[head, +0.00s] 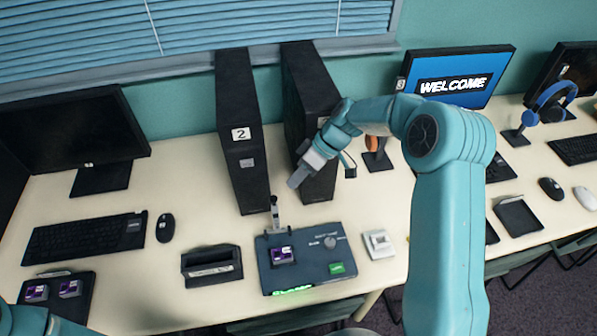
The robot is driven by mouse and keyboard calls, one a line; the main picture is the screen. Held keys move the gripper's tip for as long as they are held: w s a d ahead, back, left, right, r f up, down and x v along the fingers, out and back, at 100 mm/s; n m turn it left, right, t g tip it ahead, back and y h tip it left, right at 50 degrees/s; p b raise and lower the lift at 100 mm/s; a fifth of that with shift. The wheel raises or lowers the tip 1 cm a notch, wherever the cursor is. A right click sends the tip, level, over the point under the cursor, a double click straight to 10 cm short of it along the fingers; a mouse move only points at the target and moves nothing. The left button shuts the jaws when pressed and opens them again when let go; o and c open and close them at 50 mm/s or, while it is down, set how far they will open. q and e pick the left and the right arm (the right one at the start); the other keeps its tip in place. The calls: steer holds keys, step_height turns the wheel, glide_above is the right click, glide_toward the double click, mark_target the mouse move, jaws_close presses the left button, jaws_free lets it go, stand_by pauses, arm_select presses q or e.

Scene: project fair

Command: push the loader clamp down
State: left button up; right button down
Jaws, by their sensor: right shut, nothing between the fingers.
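The loader (318,275) is a dark blue-grey box on the table, with a purple chip block (282,255) on its left side, a knob, a green label and a lit green strip along its front. Its clamp (275,214) stands upright at the back left of the loader, with a dark tip on top. My right gripper (294,182) is shut and empty. In the picture it is above and a little right of the clamp, in front of the black towers, with a gap between them. My left gripper is out of view; only part of my left arm shows at the bottom left corner.
Two black computer towers (240,135) stand behind the loader. A black holder (212,267) is left of it and a small white device (378,244) right of it. A keyboard (85,238), mouse (165,228) and black tray (60,292) are further left. A WELCOME monitor (458,62) is at right.

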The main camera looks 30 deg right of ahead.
mark_target(276, 215)
steer(key=p+x, duration=0.1)
steer(key=x, duration=0.5)
steer(key=shift+f, duration=0.2)
steer(key=shift+r, duration=0.1)
